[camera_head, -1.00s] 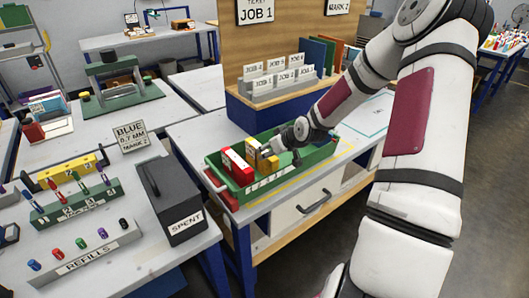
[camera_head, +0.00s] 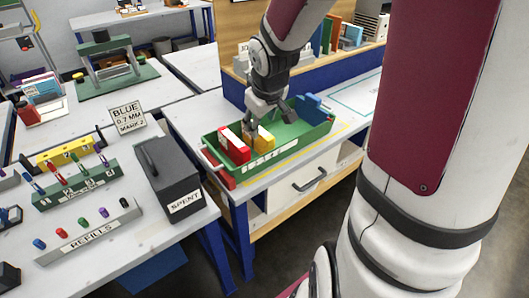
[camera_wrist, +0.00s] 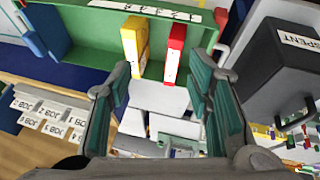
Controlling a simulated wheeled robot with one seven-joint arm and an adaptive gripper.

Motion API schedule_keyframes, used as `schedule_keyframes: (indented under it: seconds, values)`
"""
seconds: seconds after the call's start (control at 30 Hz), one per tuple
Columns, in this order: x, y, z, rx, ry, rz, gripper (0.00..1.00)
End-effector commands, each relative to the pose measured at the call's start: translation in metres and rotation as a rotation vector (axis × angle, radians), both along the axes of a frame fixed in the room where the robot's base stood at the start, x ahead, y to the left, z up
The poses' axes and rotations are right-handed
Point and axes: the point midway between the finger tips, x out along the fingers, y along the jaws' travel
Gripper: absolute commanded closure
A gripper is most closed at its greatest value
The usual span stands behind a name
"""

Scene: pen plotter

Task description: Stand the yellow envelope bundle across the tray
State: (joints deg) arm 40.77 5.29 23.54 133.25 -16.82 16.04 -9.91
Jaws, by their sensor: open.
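The green tray (camera_head: 290,153) stands on the workbench. The yellow envelope bundle (camera_head: 265,138) is upright in it, across the tray, beside the red bundle (camera_head: 233,147). In the wrist view the yellow bundle (camera_wrist: 135,47) and the red bundle (camera_wrist: 175,55) stand roughly parallel with a narrow gap between them. My gripper (camera_head: 268,117) is pointed down over the tray at the yellow bundle and partly hides it. In the wrist view my gripper (camera_wrist: 158,75) has its fingers spread wide, with nothing held between them.
A blue item (camera_head: 315,107) stands at the tray's right end, with bare green floor between it and the yellow bundle. The black SPENT box (camera_head: 172,180) is left of the tray. A row of JOB cards (camera_wrist: 42,112) shows in the wrist view.

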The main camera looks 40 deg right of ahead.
Motion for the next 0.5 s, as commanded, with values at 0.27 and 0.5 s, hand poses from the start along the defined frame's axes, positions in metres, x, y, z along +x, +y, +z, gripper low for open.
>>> schedule_keyframes:
  seconds: [0.27,0.5]
  values:
    - [-0.075,0.064,0.075,-0.021,0.011,-0.063,0.54]
    - [-0.154,0.114,0.109,0.089,-0.002,-0.093,0.54]
